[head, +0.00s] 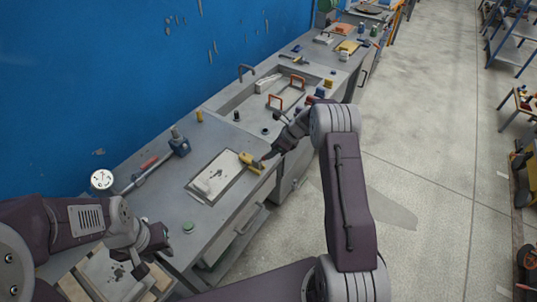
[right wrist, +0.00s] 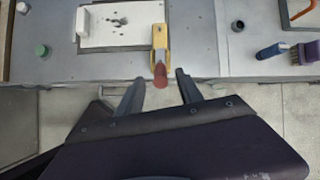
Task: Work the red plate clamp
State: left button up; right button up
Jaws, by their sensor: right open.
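The plate clamp has a yellow body (right wrist: 160,38) and a red handle end (right wrist: 160,76). It sits at the edge of a pale plate (right wrist: 105,33) on the grey bench, and the yellow body also shows in the head view (head: 250,161). My right gripper (right wrist: 159,80) is open, with one finger on each side of the red handle end in the right wrist view. I cannot tell whether either finger touches it. In the head view my right gripper (head: 272,152) is partly hidden by its own wrist. My left gripper (head: 140,264) is at the lower left, away from the clamp; its fingers are too small to judge.
A blue vise-like block (head: 180,147) and a bar with a red part stand behind the plate. A green knob (head: 188,227) is near the front. Open floor (head: 430,165) is on the right.

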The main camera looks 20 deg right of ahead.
jog(key=shift+c, duration=1.2)
jog(key=shift+a+r, duration=0.2)
jog(key=c, duration=0.5)
jog(key=shift+s+a+r+n+b, duration=0.25)
jog(key=shift+a+r+n+b, duration=0.15)
jog(key=shift+a+r, duration=0.1)
jog(key=shift+s+a+r+n+b, duration=0.2)
jog(key=shift+a+r+n+b, duration=0.1)
jog(key=shift+a+r+b, duration=0.15)
grip_shut()
jog(key=s+d+f+m+y+b, duration=0.2)
jog(key=s+d+f+y+b, duration=0.15)
jog(key=s, duration=0.65)
jog(key=s+d+r+m+t+b, duration=0.1)
jog(key=s+d+m+t+b, duration=0.1)
jog(key=s+d+m+t, duration=0.35)
jog(key=w+a+f+n+t+p, duration=0.1)
jog(key=w+a+p, duration=0.3)
jog(key=w, duration=0.9)
jog(key=shift+a+f+h, duration=0.45)
jog(key=shift+f, duration=0.25)
